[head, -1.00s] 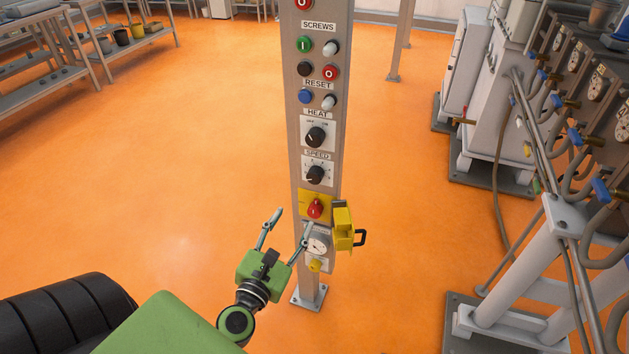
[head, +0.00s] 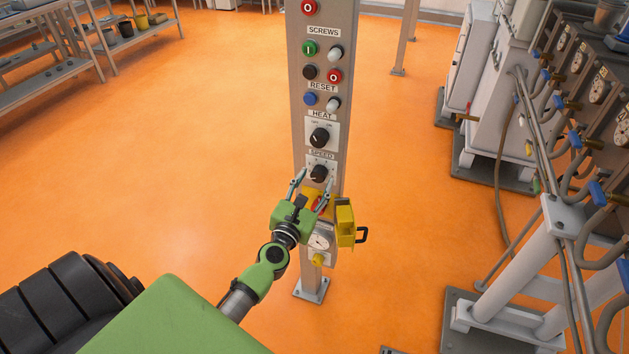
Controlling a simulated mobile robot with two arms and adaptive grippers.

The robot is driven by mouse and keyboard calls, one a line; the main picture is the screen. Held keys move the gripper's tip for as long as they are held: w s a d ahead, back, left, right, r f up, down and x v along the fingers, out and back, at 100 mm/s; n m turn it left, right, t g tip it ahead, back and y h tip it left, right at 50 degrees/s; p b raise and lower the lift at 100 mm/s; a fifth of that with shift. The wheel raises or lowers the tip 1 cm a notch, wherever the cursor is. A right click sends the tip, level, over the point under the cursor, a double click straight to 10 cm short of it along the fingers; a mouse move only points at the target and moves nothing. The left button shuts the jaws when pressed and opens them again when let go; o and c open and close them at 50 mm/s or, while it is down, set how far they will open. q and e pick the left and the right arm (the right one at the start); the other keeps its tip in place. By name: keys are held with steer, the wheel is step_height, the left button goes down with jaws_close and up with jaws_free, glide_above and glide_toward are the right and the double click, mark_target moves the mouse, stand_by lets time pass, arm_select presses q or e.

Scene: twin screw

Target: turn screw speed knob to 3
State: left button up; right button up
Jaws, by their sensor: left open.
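The screw speed knob (head: 319,173) is a black dial on a white plate under the SPEED label (head: 321,155), on the grey control post. Its scale figures are too small to read. My left gripper (head: 311,177) is open, with its two fingertips at the left and right sides of the knob in the picture. I cannot tell whether the fingers touch it. My right gripper is not in view.
The black HEAT knob (head: 319,137) sits just above. Below are a red knob (head: 318,204) on a yellow plate, partly hidden by my gripper, a yellow hinged cover (head: 345,222) and a gauge (head: 319,241).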

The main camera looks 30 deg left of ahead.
arm_select(q)
steer(key=shift+w, duration=0.1)
steer(key=c, duration=1.1)
